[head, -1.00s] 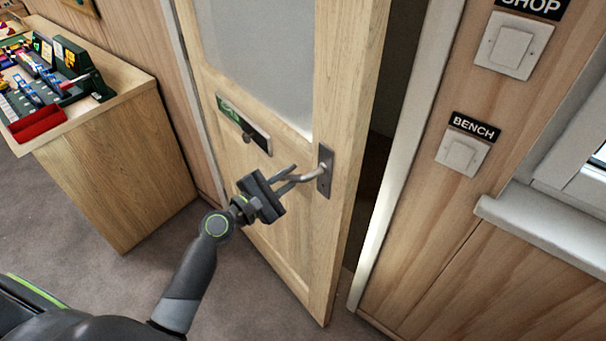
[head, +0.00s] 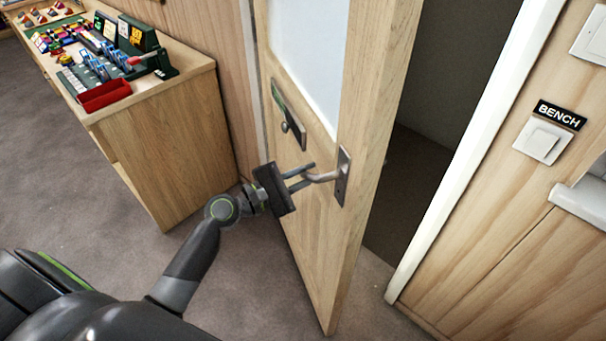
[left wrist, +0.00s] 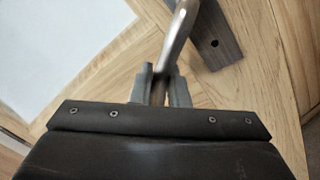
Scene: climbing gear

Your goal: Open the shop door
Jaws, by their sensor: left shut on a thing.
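The shop door (head: 318,228) is wooden with a pale glass pane (head: 308,60). It stands ajar, with a dark gap between its free edge and the white frame (head: 478,150) at right. Its metal lever handle (head: 341,177) sits near the free edge. My left gripper (head: 303,178) is shut on the lever. In the left wrist view the two grey fingers (left wrist: 160,88) lie on either side of the lever (left wrist: 177,38), and the handle's dark plate (left wrist: 213,42) shows beyond. My right gripper is not in view.
A wooden counter (head: 165,150) with a red tray (head: 104,95) and several coloured items stands at left. A sliding sign plate (head: 288,115) is on the door. A switch (head: 541,143) labelled BENCH is on the right wall. Grey carpet (head: 95,205) is clear in front of the counter.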

